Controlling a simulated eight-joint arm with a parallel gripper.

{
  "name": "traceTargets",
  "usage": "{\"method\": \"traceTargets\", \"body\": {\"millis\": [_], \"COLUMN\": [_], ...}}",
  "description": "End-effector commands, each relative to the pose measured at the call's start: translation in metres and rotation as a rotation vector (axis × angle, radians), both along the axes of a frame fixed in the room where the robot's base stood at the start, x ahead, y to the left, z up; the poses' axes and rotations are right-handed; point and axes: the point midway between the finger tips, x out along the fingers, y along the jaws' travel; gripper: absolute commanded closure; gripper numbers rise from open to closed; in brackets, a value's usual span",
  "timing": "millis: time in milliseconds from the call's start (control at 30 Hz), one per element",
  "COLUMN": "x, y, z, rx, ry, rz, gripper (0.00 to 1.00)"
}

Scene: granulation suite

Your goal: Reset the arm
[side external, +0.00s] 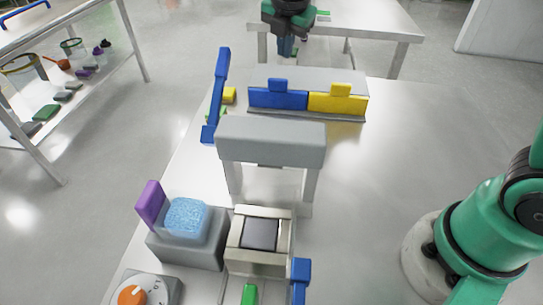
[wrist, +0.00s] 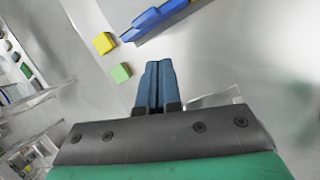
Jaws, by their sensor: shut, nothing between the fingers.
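My gripper (side external: 287,46) hangs at the top centre of the side external view, beyond the grey stand with the blue and yellow blocks. In the wrist view its two blue fingers (wrist: 158,85) are pressed together with nothing between them. It is apart from everything on the table, high in the picture near the far table. Part of my arm above it is cut off by the top edge.
A grey arch (side external: 270,140) and a grey box (side external: 187,247) stand nearer. A small yellow cube (wrist: 104,43) and green cube (wrist: 121,72) show.

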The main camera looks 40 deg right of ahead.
Motion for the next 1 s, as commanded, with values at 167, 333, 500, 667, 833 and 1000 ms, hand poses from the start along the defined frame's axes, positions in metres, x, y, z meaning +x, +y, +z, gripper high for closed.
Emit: {"method": "traceTargets", "body": {"millis": [167, 333, 500, 667, 833, 1000], "x": [-0.052, -0.097, -0.125, -0.135, -0.137, -0.136], "y": [-0.005, -0.006, -0.006, -0.005, -0.005, -0.005], "z": [0.005, -0.007, -0.025, -0.035, -0.036, -0.036], "rx": [0.301, 0.631, 0.896, 1.016, 1.036, 1.034], "ry": [-0.196, -0.332, -0.390, -0.400, -0.401, -0.400], "rz": [-0.565, -1.118, -1.529, -1.712, -1.744, -1.742], "gripper": [1.00, 1.00, 1.00, 1.00, 1.00, 1.00]}}
